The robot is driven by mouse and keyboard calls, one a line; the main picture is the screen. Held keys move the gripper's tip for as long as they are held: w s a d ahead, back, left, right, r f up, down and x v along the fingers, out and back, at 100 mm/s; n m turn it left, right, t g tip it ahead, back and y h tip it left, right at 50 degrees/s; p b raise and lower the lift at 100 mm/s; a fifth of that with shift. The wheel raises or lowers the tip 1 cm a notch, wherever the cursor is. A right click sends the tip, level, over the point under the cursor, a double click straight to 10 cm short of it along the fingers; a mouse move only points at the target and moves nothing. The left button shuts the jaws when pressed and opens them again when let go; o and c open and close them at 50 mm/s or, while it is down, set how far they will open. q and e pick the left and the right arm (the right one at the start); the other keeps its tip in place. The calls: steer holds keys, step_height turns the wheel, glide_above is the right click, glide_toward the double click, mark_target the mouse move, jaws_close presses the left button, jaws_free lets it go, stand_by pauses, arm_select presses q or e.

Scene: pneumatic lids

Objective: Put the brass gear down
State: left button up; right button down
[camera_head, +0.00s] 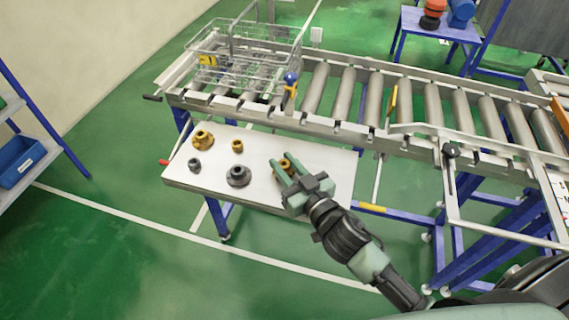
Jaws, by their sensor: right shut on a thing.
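My right gripper (285,173) reaches over the right half of a pale table top (333,172). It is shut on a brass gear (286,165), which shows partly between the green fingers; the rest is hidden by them. The gear is at or just above the table top; I cannot tell whether it touches. Two other brass parts, a larger one (202,139) and a small one (238,146), stand to the left on the table. My left gripper is not in view.
A dark grey gear (238,176) and a small grey part (194,165) also lie on the table. A roller conveyor (345,95) with a wire basket (235,65) runs behind it. The table's front right is clear.

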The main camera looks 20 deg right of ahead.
steer(key=c, duration=1.1)
jaws_free()
steer(key=shift+f, duration=0.1)
steer(key=shift+c, duration=0.2)
